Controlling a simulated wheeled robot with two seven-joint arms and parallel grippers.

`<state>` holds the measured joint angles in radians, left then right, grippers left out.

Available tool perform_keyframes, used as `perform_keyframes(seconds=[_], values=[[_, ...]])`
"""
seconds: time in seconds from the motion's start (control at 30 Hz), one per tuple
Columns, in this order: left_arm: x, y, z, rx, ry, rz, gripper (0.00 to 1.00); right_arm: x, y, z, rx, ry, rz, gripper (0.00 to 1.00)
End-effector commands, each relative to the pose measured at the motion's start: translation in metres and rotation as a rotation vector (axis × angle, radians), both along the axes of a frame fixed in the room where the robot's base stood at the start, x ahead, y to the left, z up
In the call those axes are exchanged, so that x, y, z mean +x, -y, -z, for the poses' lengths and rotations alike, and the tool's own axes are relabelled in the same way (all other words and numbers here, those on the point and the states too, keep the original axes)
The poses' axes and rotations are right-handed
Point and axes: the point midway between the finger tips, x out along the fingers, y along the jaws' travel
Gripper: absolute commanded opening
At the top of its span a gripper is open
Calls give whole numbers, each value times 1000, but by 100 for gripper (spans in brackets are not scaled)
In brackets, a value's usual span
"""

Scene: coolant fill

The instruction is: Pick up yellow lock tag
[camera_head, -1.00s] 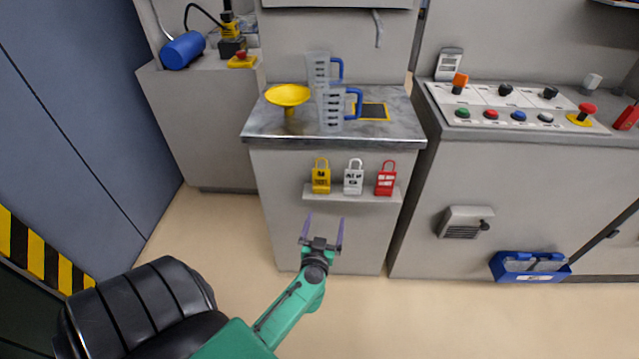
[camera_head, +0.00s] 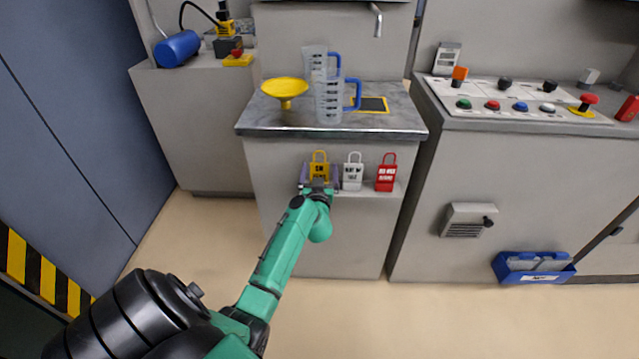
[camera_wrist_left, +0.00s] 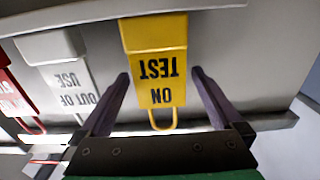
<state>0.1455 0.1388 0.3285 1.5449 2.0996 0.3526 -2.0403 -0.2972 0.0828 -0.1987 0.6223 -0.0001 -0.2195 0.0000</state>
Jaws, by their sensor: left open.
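The yellow lock tag (camera_head: 319,170) stands on the small ledge on the front of the grey cabinet, leftmost of three tags. In the left wrist view the yellow tag (camera_wrist_left: 157,65) appears upside down, with "ON TEST" on its face and its shackle toward the gripper. My left gripper (camera_head: 320,175) is open, with one finger on each side of the tag. In the left wrist view the left gripper (camera_wrist_left: 160,80) shows a gap between each finger and the tag. The tag's lower part is hidden by the gripper in the head view. My right gripper is not in view.
A white tag (camera_head: 352,172) and a red tag (camera_head: 386,173) stand to the right on the ledge (camera_head: 372,194). The worktop (camera_head: 300,125) above holds a yellow funnel (camera_head: 285,89) and two clear jugs, one in front (camera_head: 329,103). The floor in front is clear.

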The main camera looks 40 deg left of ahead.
Motion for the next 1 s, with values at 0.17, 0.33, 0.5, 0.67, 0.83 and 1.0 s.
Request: perform_keyframes(seconds=[0.17,0.33,0.5,0.67,0.83,1.0], values=[[0,0,-1,0,0,0,85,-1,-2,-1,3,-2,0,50],[-1,0,-1,0,0,0,20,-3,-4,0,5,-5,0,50],[-1,1,-1,0,0,0,15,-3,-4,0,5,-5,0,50],[-2,1,-5,1,-1,0,15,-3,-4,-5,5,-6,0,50],[-4,2,-25,4,1,0,15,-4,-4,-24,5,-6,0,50],[-4,2,-58,4,1,1,15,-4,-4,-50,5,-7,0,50]])
